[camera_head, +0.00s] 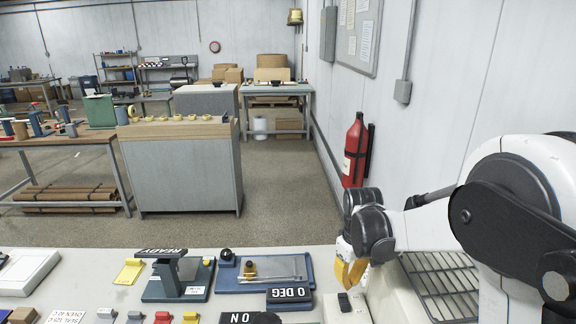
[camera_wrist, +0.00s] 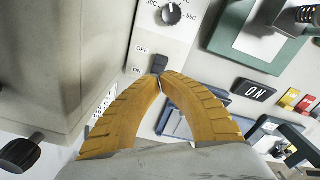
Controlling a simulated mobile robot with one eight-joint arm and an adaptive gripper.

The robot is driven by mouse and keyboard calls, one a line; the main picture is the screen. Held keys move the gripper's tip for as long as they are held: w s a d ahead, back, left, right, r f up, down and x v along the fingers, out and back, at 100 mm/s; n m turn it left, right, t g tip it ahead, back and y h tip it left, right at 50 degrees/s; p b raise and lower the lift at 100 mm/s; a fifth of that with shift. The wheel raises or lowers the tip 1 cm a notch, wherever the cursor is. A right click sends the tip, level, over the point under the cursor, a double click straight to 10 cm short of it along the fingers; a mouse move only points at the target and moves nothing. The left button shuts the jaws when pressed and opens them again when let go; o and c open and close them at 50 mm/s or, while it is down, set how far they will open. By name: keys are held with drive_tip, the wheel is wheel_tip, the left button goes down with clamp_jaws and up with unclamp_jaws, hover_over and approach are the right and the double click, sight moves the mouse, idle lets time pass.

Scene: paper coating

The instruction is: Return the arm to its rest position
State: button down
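My gripper (camera_head: 350,274) has yellow ribbed fingers and hangs over the right side of the worktop, beside a pale machine. In the wrist view the fingertips of my gripper (camera_wrist: 161,82) meet, with nothing visible between them. Just beyond the tips is a black rocker switch (camera_wrist: 159,62) on a pale panel marked OFF and ON. I cannot tell whether the tips touch it. My arm (camera_head: 520,200) reaches in from the right edge, bent at its joints.
A wire rack (camera_head: 440,280) lies under my arm. A blue tray (camera_head: 262,272), a READY stand (camera_head: 176,278) and small coloured blocks cover the worktop. A dial (camera_wrist: 172,14) sits above the switch. A red extinguisher (camera_head: 355,150) hangs on the right wall.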

drive_tip(key=s+r+m+t+b, duration=0.2)
drive_tip(key=s+r+t+b, duration=0.1)
drive_tip(key=s+r, duration=0.55)
drive_tip(key=s+f+m+t+b, duration=0.1)
drive_tip(key=s+m+t+b, duration=0.1)
drive_tip(key=s, duration=0.9)
drive_tip(key=shift+s+f+m+t+b, duration=0.2)
drive_tip(key=shift+s+m+t+b, duration=0.15)
drive_tip(key=shift+m+t, duration=0.5)
drive_tip(key=w+g+p, duration=0.3)
drive_tip(key=w+p, duration=0.1)
drive_tip(key=w, duration=1.7)
drive_tip(key=shift+d+f+g, duration=0.35)
drive_tip(key=shift+d+f, duration=0.1)
drive_tip(key=shift+w, duration=0.1)
